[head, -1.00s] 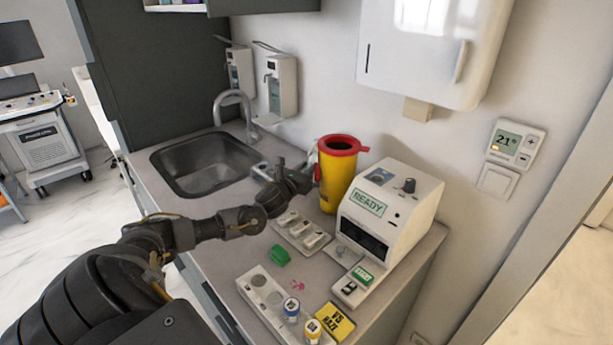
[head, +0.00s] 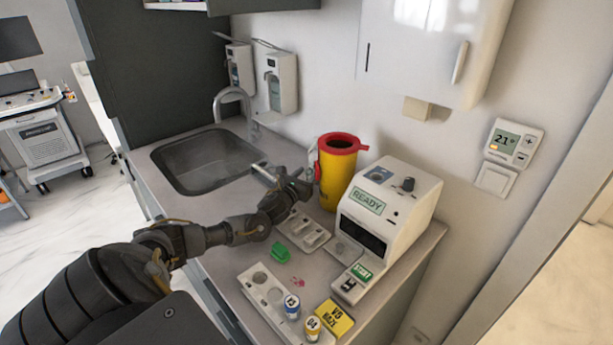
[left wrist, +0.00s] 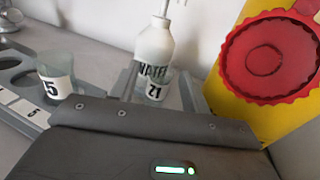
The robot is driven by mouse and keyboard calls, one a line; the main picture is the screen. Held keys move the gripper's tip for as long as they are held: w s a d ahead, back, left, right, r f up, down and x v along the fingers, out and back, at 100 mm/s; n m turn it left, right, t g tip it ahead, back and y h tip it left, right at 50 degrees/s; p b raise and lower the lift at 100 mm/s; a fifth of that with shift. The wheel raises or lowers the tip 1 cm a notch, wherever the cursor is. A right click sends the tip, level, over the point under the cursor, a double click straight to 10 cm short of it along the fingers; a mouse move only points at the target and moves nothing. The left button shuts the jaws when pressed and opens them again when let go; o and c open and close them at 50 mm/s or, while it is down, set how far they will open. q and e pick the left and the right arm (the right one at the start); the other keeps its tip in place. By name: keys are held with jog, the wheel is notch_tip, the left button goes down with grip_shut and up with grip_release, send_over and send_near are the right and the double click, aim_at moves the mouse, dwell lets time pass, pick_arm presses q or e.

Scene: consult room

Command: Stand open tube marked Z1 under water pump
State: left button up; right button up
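The tube marked Z1 (left wrist: 156,90) stands close in front of a white pump bottle marked WATER (left wrist: 155,50) in the left wrist view. My left gripper (left wrist: 158,88) has its grey fingers on either side of the tube, with gaps showing between them and it. Its palm hides the tube's foot. In the head view my left gripper (head: 286,180) is at the back of the counter, left of the yellow bin; the tube cannot be made out there. My right gripper is not in view.
The yellow bin with red lid (head: 336,178) stands close right of the gripper. A READY device (head: 400,205), grey tray (head: 308,233), green piece (head: 281,252) and white rack (head: 263,294) with capped tubes are nearer. The sink (head: 205,160) lies left.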

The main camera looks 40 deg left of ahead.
pick_arm(q)
jog(key=shift+r, duration=0.15)
jog(key=shift+s+d+r+p, duration=0.1)
jog(key=shift+s+p, duration=0.15)
jog(key=shift+p, duration=0.15)
jog(key=p+v, duration=0.7)
jog(key=v, duration=0.3)
jog(key=shift+s+d+r, duration=0.1)
jog(key=shift+s, duration=0.1)
jog(key=shift+s+d, duration=0.1)
jog(key=shift+s, duration=0.45)
